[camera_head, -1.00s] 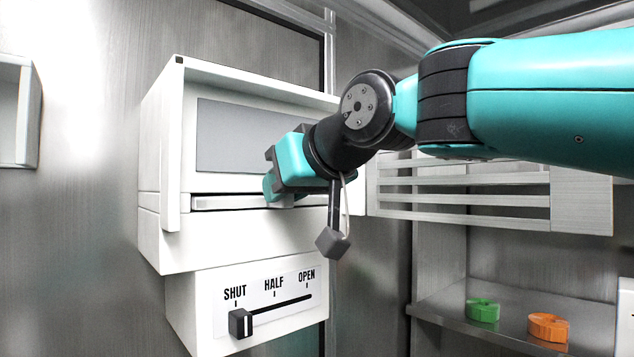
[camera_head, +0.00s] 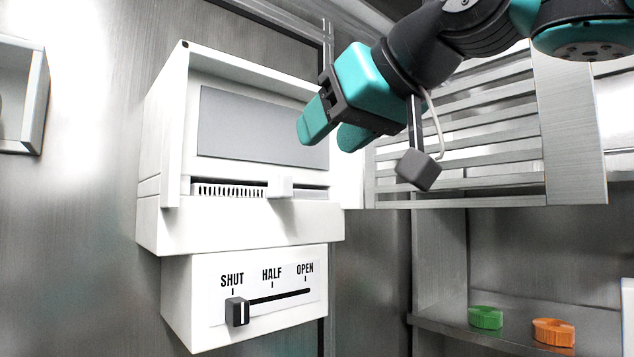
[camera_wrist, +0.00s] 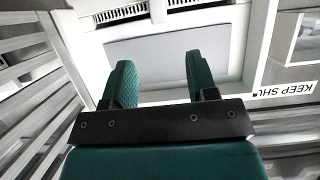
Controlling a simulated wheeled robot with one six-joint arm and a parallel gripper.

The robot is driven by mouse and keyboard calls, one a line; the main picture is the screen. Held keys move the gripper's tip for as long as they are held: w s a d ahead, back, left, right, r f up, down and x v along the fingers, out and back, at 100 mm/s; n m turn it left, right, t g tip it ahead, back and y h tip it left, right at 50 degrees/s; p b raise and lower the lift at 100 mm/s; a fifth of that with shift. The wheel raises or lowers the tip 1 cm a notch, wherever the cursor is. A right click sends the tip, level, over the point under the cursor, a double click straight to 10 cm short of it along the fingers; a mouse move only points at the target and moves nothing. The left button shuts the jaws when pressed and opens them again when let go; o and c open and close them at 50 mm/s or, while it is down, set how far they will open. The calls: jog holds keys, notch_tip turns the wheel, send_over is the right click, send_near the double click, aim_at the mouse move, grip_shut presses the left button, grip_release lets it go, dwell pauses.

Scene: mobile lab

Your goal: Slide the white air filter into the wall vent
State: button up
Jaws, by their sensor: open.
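The white wall vent (camera_head: 260,220) is a boxy housing with a grey front panel and a narrow slot below it. The white air filter (camera_head: 281,187) shows in this slot as a ribbed strip with a small white tab sticking out. How deep it sits is hard to tell. The tab also shows at the top of the wrist view (camera_wrist: 158,10). My gripper (camera_head: 326,136) is open and empty, above and to the right of the tab, apart from it. In the wrist view both green fingers (camera_wrist: 157,72) stand apart with nothing between them.
Below the vent, a lever (camera_head: 237,312) stands at SHUT on a slider box. A slatted metal rack (camera_head: 575,130) is on the right. A shelf (camera_head: 450,322) beneath holds a green piece (camera_head: 486,317) and an orange piece (camera_head: 553,332). A wall box (camera_head: 22,95) is at far left.

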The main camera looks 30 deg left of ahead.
jog(key=b+v, duration=0.1)
jog(key=v, duration=0.5)
jog(key=shift+d+r, duration=0.2)
jog(key=shift+d, duration=0.1)
jog(key=shift+s, duration=0.1)
